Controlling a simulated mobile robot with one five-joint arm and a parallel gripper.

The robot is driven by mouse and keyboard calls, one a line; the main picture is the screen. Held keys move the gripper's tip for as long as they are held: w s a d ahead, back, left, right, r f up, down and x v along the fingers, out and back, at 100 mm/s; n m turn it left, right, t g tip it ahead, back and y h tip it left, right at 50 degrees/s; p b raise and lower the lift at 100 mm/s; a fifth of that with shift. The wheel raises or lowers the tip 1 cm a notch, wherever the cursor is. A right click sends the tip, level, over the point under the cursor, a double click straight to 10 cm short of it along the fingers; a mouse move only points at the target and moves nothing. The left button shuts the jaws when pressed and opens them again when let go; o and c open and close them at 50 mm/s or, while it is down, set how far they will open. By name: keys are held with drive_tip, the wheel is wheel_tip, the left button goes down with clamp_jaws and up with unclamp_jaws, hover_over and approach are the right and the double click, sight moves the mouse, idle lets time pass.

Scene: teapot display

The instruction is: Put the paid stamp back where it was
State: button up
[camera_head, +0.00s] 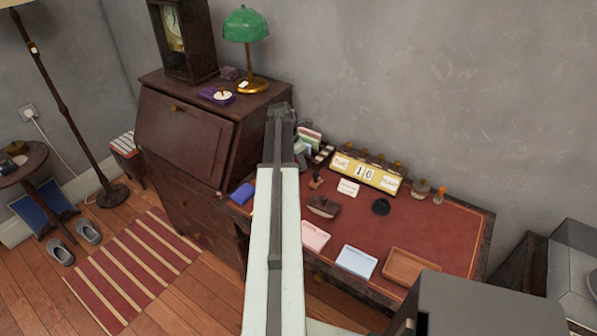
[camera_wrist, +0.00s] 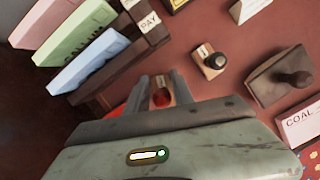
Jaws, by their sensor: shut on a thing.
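My gripper (camera_wrist: 161,92) is shut on a small reddish-brown thing (camera_wrist: 162,98), likely the paid stamp; no marking on it can be read. My wrist body hides what lies below it. In the head view my arm covers this spot, and the fingertips and held thing cannot be made out. Another stamp (camera_wrist: 210,62) with a dark round knob stands on the red desk, right of my fingers; it also shows in the head view (camera_head: 317,180). A dark rack (camera_wrist: 132,62), with a label reading PAY (camera_wrist: 149,22), stands left of my fingers.
Pink, green and blue folders (camera_wrist: 88,62) stand beside the rack. The desk's right middle (camera_head: 437,230) is clear.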

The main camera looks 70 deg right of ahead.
wheel_tip(320, 180, down, 2)
drive_tip(key=shift+b, duration=0.3)
drive_tip(key=shift+r, duration=0.25)
drive_tip(key=shift+f, duration=0.2)
drive_tip(key=o, duration=1)
drive_tip(key=shift+o, duration=0.2)
drive_tip(key=shift+r, duration=0.1)
drive_tip(key=p+v, duration=1.2)
drive_tip(key=shift+r, duration=0.1)
